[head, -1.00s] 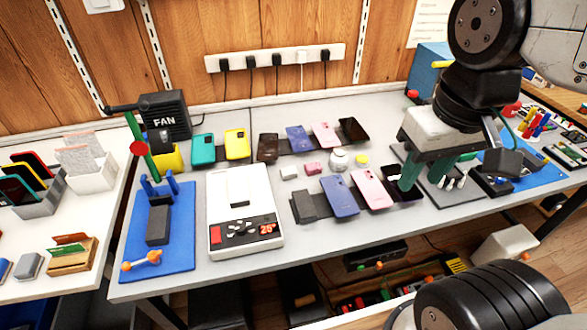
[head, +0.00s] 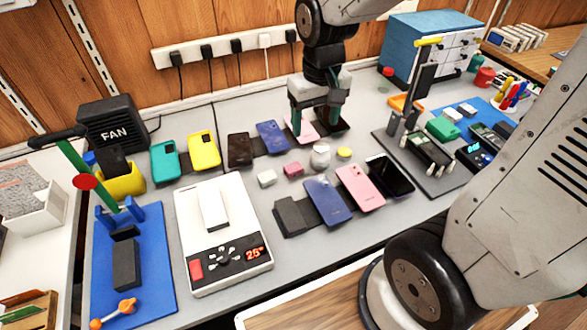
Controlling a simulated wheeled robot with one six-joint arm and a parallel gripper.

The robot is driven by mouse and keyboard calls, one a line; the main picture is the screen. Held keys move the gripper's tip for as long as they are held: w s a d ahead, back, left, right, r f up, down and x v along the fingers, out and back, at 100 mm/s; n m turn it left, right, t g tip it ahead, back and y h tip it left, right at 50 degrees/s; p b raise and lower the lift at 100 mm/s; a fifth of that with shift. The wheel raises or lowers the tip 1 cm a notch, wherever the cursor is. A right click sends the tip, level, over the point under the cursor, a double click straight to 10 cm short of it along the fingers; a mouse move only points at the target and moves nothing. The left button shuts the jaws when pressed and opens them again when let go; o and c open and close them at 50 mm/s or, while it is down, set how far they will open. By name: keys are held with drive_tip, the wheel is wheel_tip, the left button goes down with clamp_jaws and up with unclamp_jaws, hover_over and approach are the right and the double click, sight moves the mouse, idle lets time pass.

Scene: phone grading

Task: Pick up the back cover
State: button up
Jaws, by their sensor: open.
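In the head view, a back row of flat phone-shaped panels lies on the grey table: brown (head: 240,149), blue (head: 271,137), pink (head: 307,132) and black (head: 335,126). I cannot tell which of them the back cover is. My gripper (head: 314,127) points down over the right end of this row. It is open, with its green fingers apart, one over the pink panel and one by the black panel. The fingers and wrist hide parts of both panels. I cannot tell whether the fingertips touch them. Nothing shows held between the fingers.
In front lie a blue phone (head: 328,200), a pink phone (head: 360,187) and a black phone (head: 391,176). Small items, including a white jar (head: 320,156), sit between the rows. Teal (head: 165,161) and yellow (head: 203,149) cases are left. A heating plate (head: 188,217) stands front left.

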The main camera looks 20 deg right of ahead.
hover_over(293, 167)
drive_tip(key=shift+g, duration=0.3)
drive_tip(key=f, duration=1.3)
drive_tip(key=shift+s+d+f, duration=0.1)
drive_tip(key=shift+s+f, duration=0.15)
drive_tip(key=shift+f, duration=0.15)
drive_tip(key=f, duration=0.7)
drive_tip(key=shift+w+f, duration=0.25)
drive_tip(key=shift+f, duration=0.15)
drive_tip(key=c, duration=1.1)
